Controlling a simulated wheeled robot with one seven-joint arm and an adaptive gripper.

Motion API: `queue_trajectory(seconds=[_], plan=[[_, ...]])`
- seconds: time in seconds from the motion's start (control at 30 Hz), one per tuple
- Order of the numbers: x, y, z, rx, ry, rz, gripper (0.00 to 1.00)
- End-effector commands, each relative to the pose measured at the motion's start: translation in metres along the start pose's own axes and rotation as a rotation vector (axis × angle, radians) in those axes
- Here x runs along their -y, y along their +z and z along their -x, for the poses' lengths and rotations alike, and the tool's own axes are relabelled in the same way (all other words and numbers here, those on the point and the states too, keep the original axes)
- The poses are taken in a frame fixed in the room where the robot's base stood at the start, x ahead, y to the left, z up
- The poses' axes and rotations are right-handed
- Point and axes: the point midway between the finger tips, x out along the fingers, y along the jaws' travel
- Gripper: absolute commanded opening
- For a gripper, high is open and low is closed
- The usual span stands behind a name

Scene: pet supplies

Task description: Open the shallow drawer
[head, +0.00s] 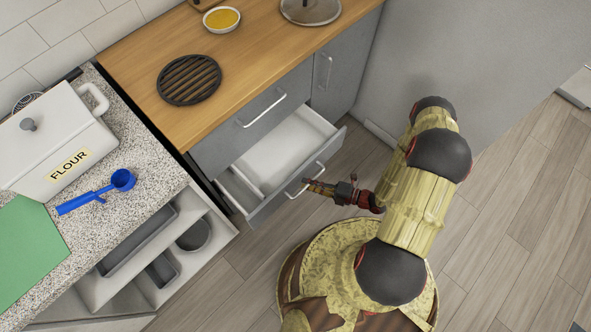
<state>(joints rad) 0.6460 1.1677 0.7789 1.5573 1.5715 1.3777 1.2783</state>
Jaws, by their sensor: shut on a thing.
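A shallow grey drawer (298,181) with a white inside stands pulled out from the cabinet under the wooden counter, in the head view. Its inside (283,153) looks empty apart from a divider near its left side. My gripper (307,187) is at the drawer's front, shut on the drawer's metal handle (298,192). The fingertips are small in this view, and part of the handle is hidden by them. Another drawer (255,115) above it is shut, with its own bar handle.
A cabinet door (335,72) is right of the drawers. A low open shelf (160,255) with dark pans stands at left. A flour bin (58,140) and blue scoop (105,188) rest on the speckled counter. The wooden floor (520,190) at right is clear.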

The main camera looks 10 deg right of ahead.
Motion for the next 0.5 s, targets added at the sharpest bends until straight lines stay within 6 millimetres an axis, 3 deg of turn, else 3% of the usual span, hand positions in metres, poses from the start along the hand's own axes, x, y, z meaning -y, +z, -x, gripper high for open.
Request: queue_trajectory(seconds=[0.2, 0.5], plan=[[0.011, -0.018, 0.050, 0.009, -0.001, -0.003, 0.00], [0.023, -0.041, 0.102, 0.006, -0.001, -0.001, 0.00]])
